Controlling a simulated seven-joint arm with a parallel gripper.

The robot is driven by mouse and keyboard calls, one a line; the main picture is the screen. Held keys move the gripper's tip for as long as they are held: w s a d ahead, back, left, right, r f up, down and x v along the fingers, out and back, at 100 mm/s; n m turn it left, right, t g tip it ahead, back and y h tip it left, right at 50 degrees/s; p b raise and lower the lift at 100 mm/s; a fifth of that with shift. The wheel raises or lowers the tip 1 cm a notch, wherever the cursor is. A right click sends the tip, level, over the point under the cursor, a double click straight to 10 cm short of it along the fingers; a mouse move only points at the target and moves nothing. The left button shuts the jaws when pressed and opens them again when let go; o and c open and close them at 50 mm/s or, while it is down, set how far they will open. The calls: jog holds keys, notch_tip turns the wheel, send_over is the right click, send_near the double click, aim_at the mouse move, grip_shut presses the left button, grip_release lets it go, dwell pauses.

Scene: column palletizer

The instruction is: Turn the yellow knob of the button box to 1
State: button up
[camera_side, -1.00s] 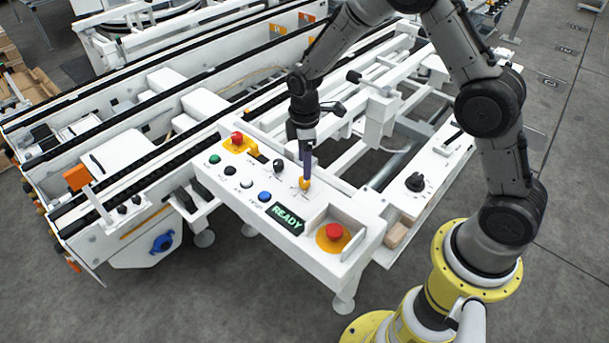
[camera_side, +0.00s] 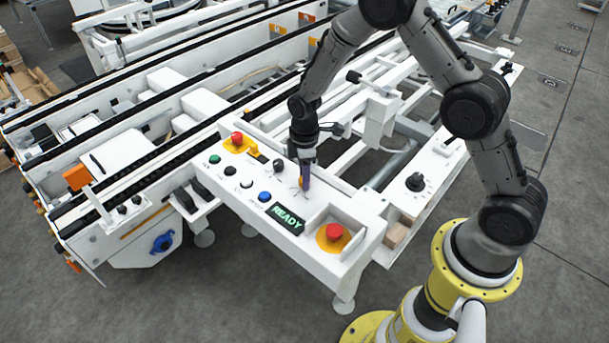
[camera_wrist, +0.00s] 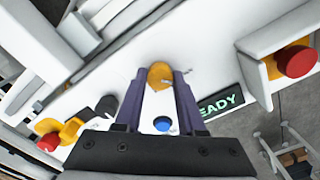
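The button box (camera_side: 230,205) is a white panel with a row of buttons and a green READY display (camera_side: 288,219). Its yellow knob (camera_wrist: 160,75) shows between my fingertips in the wrist view. In the side view the knob is mostly hidden behind my fingers. My gripper (camera_side: 305,182) points down at the knob, with its two purple fingers on either side of it. In the wrist view my gripper (camera_wrist: 160,78) has no clear gap between fingers and knob, but whether they press on it I cannot tell. The knob's setting is not readable.
A black knob (camera_side: 279,166), a blue button (camera_side: 265,197), and red emergency buttons (camera_side: 334,231) (camera_side: 237,137) sit on the same panel. A raised white guard (camera_side: 352,222) surrounds the nearer red one. White conveyor frames stand behind.

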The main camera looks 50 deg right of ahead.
grip_shut()
jog(key=shift+m, duration=0.4)
jog(key=m, duration=0.3)
jog(key=shift+m, duration=2.4)
jog(key=o, duration=0.8)
grip_release()
